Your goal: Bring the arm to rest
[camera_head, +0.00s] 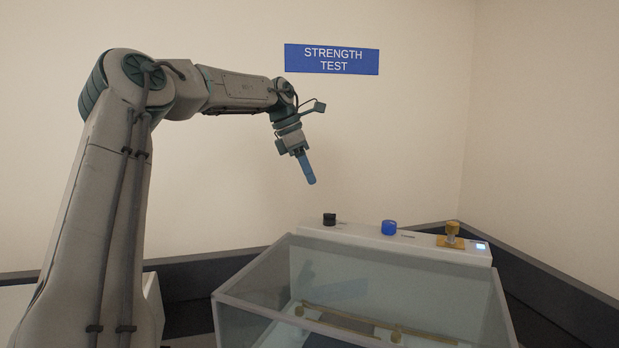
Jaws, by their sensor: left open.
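My left arm comes in from the left, rises and bends over to the right. My left gripper (309,180) hangs at its end, pointing down and slightly right, with blue fingers. It is open and is apart from everything, in the air above the back edge of the tester. I see nothing held in it, though the fingers overlap from this angle. My right gripper is not in view.
A glass-walled tester (238,299) stands below and to the right. Its white back panel (357,237) carries a black knob (329,219), a blue knob (389,227), a yellow knob (452,229) and a small lit display (481,246). A blue "STRENGTH TEST" sign (332,59) is on the wall.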

